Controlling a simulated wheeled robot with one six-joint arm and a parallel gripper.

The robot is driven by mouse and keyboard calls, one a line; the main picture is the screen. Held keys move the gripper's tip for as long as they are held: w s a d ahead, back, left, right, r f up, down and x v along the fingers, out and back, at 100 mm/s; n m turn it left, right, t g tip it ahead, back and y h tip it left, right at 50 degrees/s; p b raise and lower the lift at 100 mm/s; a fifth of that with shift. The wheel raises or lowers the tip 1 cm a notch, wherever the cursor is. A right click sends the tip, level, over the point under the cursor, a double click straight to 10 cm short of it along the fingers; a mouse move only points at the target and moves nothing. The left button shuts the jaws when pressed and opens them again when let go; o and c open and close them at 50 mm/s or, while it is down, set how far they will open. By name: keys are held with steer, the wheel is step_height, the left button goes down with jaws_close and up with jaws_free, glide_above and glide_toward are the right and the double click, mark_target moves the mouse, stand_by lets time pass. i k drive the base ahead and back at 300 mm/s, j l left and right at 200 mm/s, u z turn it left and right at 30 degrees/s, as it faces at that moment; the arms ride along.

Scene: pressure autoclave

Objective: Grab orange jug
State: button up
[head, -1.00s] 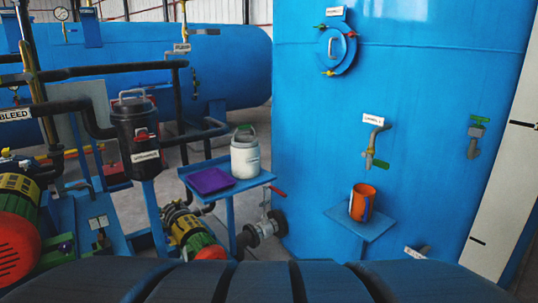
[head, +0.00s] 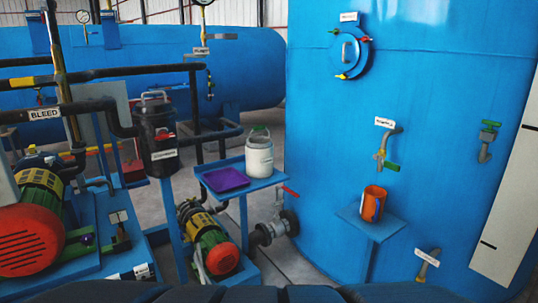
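The orange jug (head: 372,204) stands upright on a small blue shelf (head: 352,219) fixed in front of the large blue tank (head: 440,110), right of centre in the head view. A tap (head: 383,150) with a green lever sticks out of the tank above the jug. My gripper is not in this view.
Left of the jug, a blue stand (head: 262,184) holds a white container (head: 259,157) and a purple tray (head: 225,180). A lower tap (head: 428,263) juts out right of the jug's shelf. Pumps, pipes and a black canister (head: 156,135) crowd the left. Some floor shows between stand and tank.

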mark_target(373, 197)
steer(key=i+l+z, duration=0.1)
steer(key=i, duration=0.35)
steer(key=i+l, duration=0.2)
steer(key=i, duration=0.25)
steer(key=i+l+z, duration=0.15)
steer(key=i, duration=0.3)
